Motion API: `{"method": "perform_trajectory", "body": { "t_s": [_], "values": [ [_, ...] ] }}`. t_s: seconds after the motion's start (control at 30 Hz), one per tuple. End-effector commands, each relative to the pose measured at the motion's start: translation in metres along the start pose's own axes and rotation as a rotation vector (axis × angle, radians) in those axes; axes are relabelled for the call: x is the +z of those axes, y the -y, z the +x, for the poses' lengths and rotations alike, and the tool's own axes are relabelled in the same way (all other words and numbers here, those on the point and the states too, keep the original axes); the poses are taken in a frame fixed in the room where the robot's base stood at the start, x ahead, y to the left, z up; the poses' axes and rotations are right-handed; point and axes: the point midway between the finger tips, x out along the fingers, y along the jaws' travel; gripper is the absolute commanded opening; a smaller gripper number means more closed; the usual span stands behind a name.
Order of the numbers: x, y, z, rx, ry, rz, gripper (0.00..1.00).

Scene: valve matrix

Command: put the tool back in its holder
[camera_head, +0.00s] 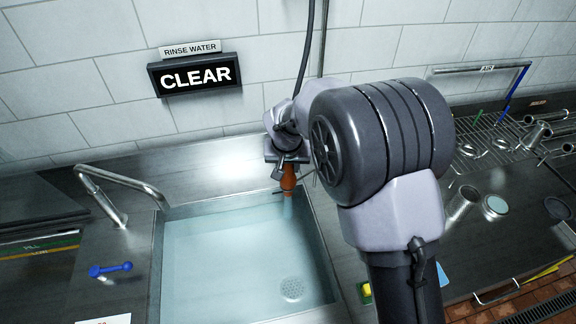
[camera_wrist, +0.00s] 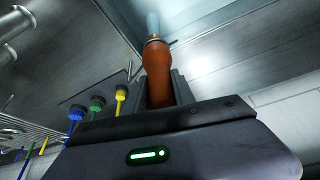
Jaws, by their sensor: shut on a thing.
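My gripper (camera_head: 287,160) is shut on a tool with an orange-brown handle (camera_head: 288,180), over the back right part of the sink. In the wrist view my gripper's fingers (camera_wrist: 162,90) clasp the handle (camera_wrist: 157,68) from both sides, and a pale translucent blue part (camera_wrist: 153,24) extends beyond it. I cannot tell which thing is the tool's holder.
The sink (camera_head: 180,270) is below, with a faucet (camera_head: 105,195) at its left. A blue dumbbell-shaped item (camera_head: 110,269) lies on the left counter. A wire rack (camera_head: 490,145), metal pipe parts (camera_head: 537,135) and a strainer cup (camera_head: 460,203) are at the right. A CLEAR sign (camera_head: 195,76) is on the wall.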

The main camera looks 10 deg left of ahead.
Motion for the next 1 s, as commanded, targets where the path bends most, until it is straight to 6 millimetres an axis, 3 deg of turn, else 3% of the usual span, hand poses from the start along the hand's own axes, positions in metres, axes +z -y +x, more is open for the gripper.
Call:
{"method": "perform_trajectory", "body": {
  "t_s": [0.3,0.33,0.47,0.77,0.87,1.0],
  "values": [
    [0.002,0.0,0.005,0.0,-0.001,0.0,0.0],
    [0.002,0.0,0.005,0.0,-0.001,0.0,0.32],
    [0.002,0.0,0.004,0.0,-0.001,0.0,0.56],
    [0.002,0.0,0.003,0.0,0.0,0.0,0.56],
    [0.001,0.0,-0.008,-0.001,-0.002,0.0,0.56],
    [0.0,0.0,-0.043,-0.001,-0.003,0.0,0.56]
  ]
}}
